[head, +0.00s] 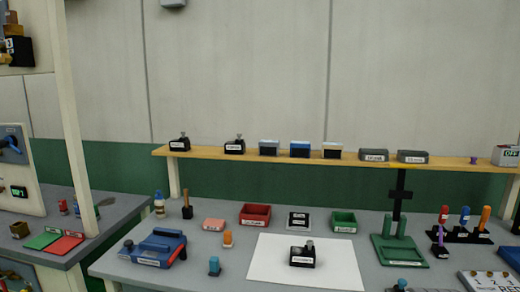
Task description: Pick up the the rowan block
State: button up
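I cannot make out the name rowan on any label, so I cannot tell which thing is the rowan block. A black labelled block with a knob (302,257) stands on the white sheet (265,265) on the grey table. Two similar black blocks with knobs stand on the wooden shelf, one at the far left (180,145) and one beside it (235,147). Their labels are too small to read. My gripper is not in view.
The shelf (450,164) also bears several dark boxes. On the table are a blue device (155,248), a red tray (255,215), a green tray (344,222), a green fixture (398,245) and coloured uprights at right. A side bench (30,218) stands at left.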

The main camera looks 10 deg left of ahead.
aim_at(300, 257)
jog(key=z, duration=0.05)
jog(key=k, duration=0.55)
jog(key=u, duration=0.7)
jog(key=i, duration=1.8)
jog(key=z, duration=0.65)
